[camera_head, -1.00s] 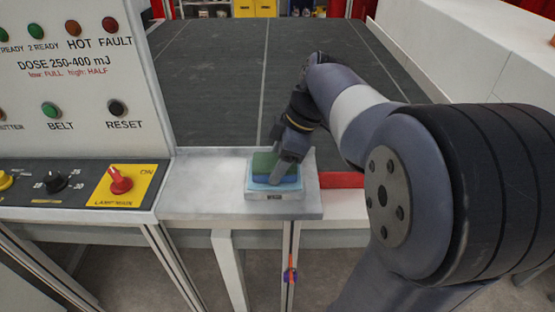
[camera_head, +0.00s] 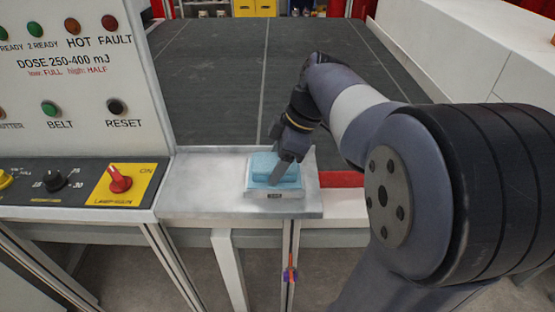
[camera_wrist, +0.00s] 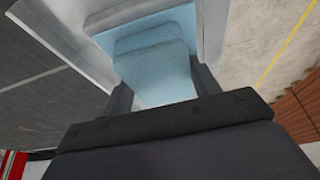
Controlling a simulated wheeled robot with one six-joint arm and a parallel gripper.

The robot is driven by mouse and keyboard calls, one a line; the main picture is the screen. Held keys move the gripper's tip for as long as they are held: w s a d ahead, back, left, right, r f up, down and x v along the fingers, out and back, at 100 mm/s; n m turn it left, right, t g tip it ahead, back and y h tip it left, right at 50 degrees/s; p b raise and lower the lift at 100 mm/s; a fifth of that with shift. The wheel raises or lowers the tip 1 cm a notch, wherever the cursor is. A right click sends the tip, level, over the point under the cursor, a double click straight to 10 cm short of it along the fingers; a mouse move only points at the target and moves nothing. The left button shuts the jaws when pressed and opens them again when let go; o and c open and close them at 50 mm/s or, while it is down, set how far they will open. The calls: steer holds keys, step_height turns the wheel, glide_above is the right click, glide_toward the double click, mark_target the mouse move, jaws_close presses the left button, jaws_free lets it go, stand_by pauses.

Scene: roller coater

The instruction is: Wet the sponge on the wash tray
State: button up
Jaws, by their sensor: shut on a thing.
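The sponge (camera_head: 272,164) is light blue all over and sits in the small wash tray (camera_head: 274,195), a pale grey tray with a dark label on its front. In the wrist view the sponge (camera_wrist: 160,78) is between the two fingers, over the tray's light blue inside. The tray's pale rim (camera_wrist: 208,22) shows beyond it. The sponge's underside is hidden.
The tray stands on a grey metal ledge (camera_head: 205,185). A control panel (camera_head: 75,75) with lamps and a red knob (camera_head: 119,180) rises at the left. Behind lies a wide dark belt (camera_head: 215,80). A white wall (camera_head: 460,50) runs along the right.

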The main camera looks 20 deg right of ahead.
steer(key=shift+f, duration=0.1)
steer(key=shift+r+p, duration=2.8)
steer(key=shift+r, duration=0.8)
steer(key=shift+s+f, duration=0.1)
